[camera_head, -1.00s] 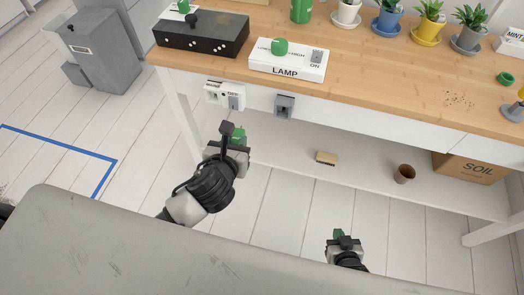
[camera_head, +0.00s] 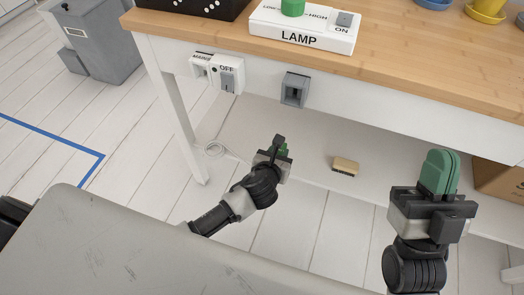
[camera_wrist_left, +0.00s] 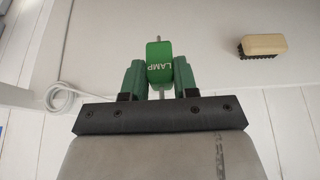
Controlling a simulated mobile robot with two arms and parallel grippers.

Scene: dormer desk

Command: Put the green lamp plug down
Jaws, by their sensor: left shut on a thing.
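The green lamp plug (camera_wrist_left: 159,62), marked LAMP, sits between the two green fingers of my left gripper (camera_wrist_left: 158,78) in the left wrist view, with a metal prong at its far end and a pale cord at its near end. In the head view my left gripper (camera_head: 284,150) is in front of the desk, below its front edge and apart from it; the plug is mostly hidden there. My right gripper (camera_head: 439,172) is raised at the right, its green fingers pointing up and overlapping, so its opening is unclear.
A white LAMP box (camera_head: 302,30) stands on the desktop. A wooden brush (camera_head: 345,166) lies on the lower shelf, with a coiled white cord (camera_head: 214,149) to its left.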

